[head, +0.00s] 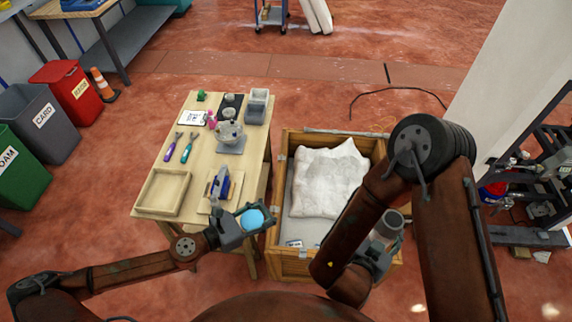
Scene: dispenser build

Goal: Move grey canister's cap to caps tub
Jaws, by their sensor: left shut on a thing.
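My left gripper (243,221) is shut on a round light-blue cap (252,219). It holds the cap in the air just off the front right corner of the wooden table. A grey cylinder (390,222), which looks like the grey canister with its top open, shows over the right side of the crate. My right gripper (379,246) is right at the cylinder, partly behind my arm, and its fingers are not clear. A grey tub (257,107) stands at the table's back right; I cannot read a label marking it as the caps tub.
The wooden table (202,160) bears a shallow wooden tray (148,192), a grey stand with a clear bowl (229,133), several tools and a blue-handled item (221,184). A wooden crate (290,165) with a white sack (328,178) stands to its right. Bins line the left.

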